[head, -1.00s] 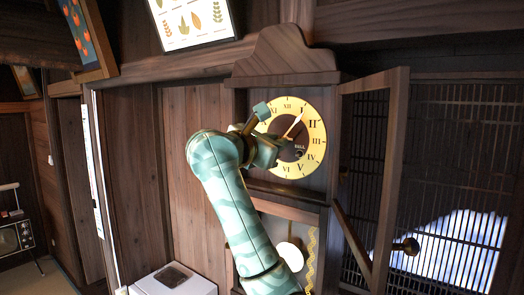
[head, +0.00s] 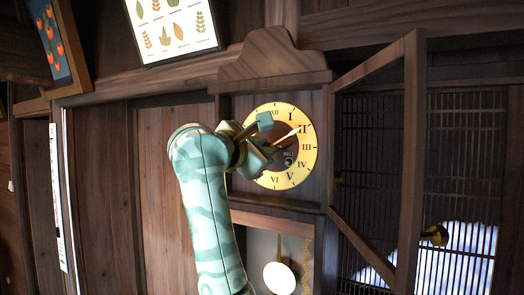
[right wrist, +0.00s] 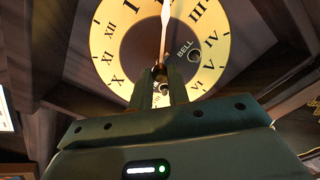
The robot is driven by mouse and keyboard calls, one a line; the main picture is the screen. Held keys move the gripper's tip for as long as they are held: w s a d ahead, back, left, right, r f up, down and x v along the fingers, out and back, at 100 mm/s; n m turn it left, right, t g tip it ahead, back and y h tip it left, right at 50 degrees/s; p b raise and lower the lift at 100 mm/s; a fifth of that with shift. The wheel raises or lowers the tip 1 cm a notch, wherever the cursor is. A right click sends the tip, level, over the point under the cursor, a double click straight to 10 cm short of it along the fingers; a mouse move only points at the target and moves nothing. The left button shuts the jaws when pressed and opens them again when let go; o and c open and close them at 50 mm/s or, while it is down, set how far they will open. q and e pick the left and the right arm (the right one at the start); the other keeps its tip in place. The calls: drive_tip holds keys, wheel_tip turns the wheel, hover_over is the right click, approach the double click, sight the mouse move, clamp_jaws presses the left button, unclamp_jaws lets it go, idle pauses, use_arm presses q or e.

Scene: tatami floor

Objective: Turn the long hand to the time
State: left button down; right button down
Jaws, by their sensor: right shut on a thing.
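The wall clock has a yellow ring dial (head: 307,160) with Roman numerals, a dark centre and a small "BELL" hole at the lower right of it. Its pale long hand (head: 289,134) points toward II. In the right wrist view the long hand (right wrist: 164,35) runs upward, between I and III. My right gripper (head: 270,147) reaches in from the left and covers the dial's left part. It is shut on the lower part of the long hand, near the dial's middle, as the right wrist view shows (right wrist: 160,76). The short hand is not clearly seen. My left gripper is out of view.
The clock's framed door (head: 413,170) stands open to the right, with a knob (head: 435,235) on it. A pendulum (head: 280,277) hangs below the dial. A slatted screen is behind the door. Pictures hang above left.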

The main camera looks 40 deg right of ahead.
drive_tip(key=c, duration=1.3)
unclamp_jaws()
drive_tip(key=shift+r, duration=0.1)
drive_tip(key=shift+c, duration=0.2)
drive_tip(key=shift+a, duration=0.15)
drive_tip(key=b+v, duration=0.5)
drive_tip(key=v, duration=1.1)
drive_tip(key=shift+s, duration=0.1)
